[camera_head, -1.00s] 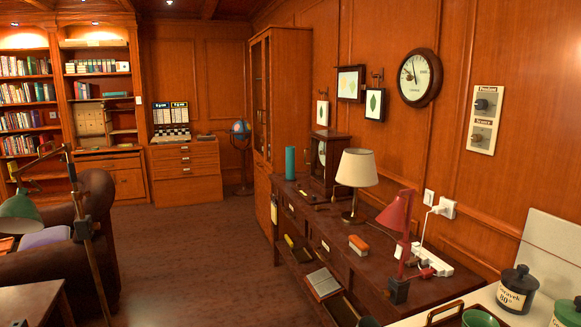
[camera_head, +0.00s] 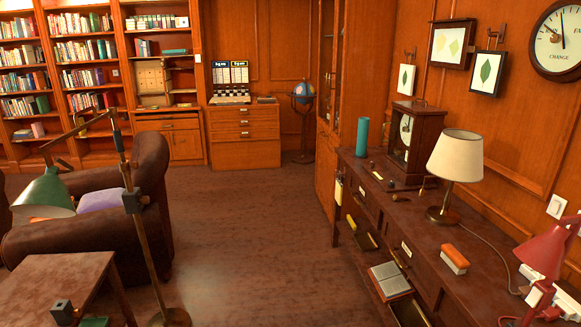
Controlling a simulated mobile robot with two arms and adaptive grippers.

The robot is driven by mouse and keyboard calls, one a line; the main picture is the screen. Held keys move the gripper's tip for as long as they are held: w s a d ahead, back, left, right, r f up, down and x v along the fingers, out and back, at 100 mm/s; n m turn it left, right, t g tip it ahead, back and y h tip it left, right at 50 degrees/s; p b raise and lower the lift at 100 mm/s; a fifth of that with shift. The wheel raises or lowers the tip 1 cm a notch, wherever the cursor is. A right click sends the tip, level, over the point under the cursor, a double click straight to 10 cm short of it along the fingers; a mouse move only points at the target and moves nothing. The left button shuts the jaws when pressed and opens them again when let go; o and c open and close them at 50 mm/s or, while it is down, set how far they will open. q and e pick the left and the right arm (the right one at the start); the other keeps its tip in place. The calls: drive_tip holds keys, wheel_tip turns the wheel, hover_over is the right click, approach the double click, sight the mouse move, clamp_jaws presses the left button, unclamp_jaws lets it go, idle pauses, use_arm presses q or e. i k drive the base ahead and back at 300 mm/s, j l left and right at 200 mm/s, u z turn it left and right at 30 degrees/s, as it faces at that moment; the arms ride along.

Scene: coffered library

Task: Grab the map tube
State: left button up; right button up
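A teal cylinder (camera_head: 362,137), which looks like the map tube, stands upright at the far left end of the long dark wooden sideboard (camera_head: 480,262) along the right wall. It is just left of a wooden-cased clock (camera_head: 415,143) and nothing touches it. Neither of my grippers shows in the head view, so their state is hidden.
On the sideboard are a cream-shaded lamp (camera_head: 457,157), an orange-topped block (camera_head: 454,259) and a red lamp (camera_head: 549,250). A drawer below stands open with a book (camera_head: 390,280). An armchair (camera_head: 150,160), table (camera_head: 60,275) and green floor lamp (camera_head: 44,192) stand left. Open floor (camera_head: 250,240) lies between.

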sight(362, 139)
drive_tip(key=i, duration=2.05)
